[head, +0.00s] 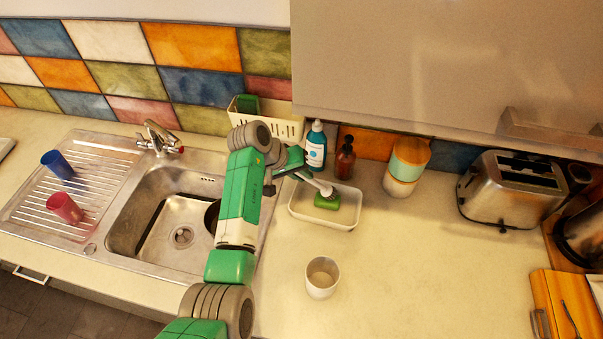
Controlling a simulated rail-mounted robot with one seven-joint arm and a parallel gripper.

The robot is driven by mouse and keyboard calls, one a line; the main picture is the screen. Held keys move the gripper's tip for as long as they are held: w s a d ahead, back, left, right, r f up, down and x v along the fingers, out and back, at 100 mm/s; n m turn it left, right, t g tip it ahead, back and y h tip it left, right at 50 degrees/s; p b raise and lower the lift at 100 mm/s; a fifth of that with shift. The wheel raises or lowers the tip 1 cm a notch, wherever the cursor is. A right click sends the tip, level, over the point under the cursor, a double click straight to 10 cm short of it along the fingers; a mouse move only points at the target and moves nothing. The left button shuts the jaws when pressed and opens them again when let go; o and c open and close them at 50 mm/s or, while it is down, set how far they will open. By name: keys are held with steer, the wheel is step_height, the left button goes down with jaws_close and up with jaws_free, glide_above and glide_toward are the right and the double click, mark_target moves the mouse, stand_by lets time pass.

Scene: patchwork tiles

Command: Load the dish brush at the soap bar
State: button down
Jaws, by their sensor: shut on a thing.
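The green soap bar (327,203) lies in a shallow white tray (345,222) on the counter, right of the sink. My gripper (292,168) is left of the soap and a little behind it, shut on the dish brush (312,181). The brush slants down to the right, with its pale head (326,190) at the back edge of the soap as seen here. I cannot tell whether the bristles touch the soap.
Behind the tray stand a blue bottle (316,147), a brown pump bottle (345,160) and stacked canisters (406,165). A white cup (322,277) stands in front. The sink (130,215) is left, a toaster (512,190) right. Counter between cup and toaster is clear.

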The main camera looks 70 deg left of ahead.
steer(key=shift+f, duration=0.8)
stand_by(1.7)
steer(key=shift+r, duration=0.1)
step_height(320, 180, up, 7)
steer(key=p, duration=0.6)
steer(key=shift+r, duration=0.1)
